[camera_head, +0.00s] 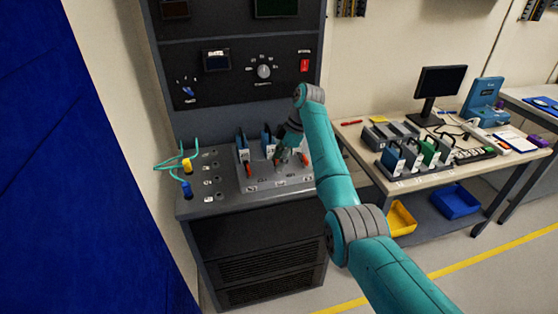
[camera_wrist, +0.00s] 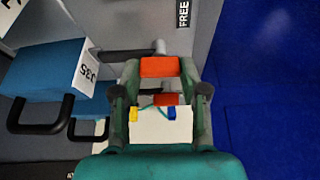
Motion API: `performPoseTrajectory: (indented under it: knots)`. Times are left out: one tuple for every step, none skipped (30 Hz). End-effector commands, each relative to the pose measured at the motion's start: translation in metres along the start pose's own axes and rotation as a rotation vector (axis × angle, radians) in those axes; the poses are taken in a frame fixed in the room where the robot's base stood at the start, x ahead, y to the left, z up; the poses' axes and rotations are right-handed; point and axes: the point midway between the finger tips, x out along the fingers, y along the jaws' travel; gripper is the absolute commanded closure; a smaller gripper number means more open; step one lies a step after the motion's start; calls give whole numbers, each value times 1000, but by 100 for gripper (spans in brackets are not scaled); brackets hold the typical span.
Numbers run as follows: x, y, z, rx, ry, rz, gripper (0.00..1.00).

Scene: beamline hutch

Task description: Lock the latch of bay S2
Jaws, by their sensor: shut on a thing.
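My gripper (camera_wrist: 160,92) is shut on the orange latch handle (camera_wrist: 160,67), which shows between its fingers in the wrist view. A blue module (camera_wrist: 45,70) marked J35, with a black handle, is to its left. The label FREE is printed on the grey surface above right. In the head view my gripper (camera_head: 283,152) is down at the middle of the grey bay plate (camera_head: 265,185) on the console. Orange latches show at the plate's left (camera_head: 249,170) and right (camera_head: 305,160). The bay labels are too small to read; the gripper hides the middle latch there.
Yellow (camera_head: 187,165) and blue plugs with teal cables stand left on the console. The dark panel (camera_head: 235,75) rises behind. On the right, a bench holds several modules, a monitor (camera_head: 440,85) and a blue device (camera_head: 483,98). Yellow and blue bins (camera_head: 455,202) are below.

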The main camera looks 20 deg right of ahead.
Motion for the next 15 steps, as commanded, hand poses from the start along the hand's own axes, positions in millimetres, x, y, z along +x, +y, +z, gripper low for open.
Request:
performPoseTrajectory:
  knots:
    - [0, 0, 0, -14, 0, -5, 91]
    - [-1, 0, 0, -21, 0, -8, 91]
    - [-1, 1, 0, -28, 0, -11, 91]
    - [0, 1, 0, -34, 0, -13, 91]
    - [0, 0, 0, -39, 0, -15, 91]
    - [0, 0, 0, -43, 0, -17, 91]
    - [0, 0, 0, -46, 0, -18, 91]
    - [0, 0, 0, -48, 0, -19, 91]
    - [0, 0, 0, -50, 0, -20, 91]
    - [0, 0, 0, -50, 0, -20, 91]
    - [0, 0, 0, -51, 0, -20, 91]
    - [0, 0, 0, -51, 0, -21, 91]
    - [0, 0, 0, -51, -1, -20, 91]
    - [0, 0, 0, -51, -1, -20, 91]
    - [0, 0, 0, -51, -1, -20, 91]
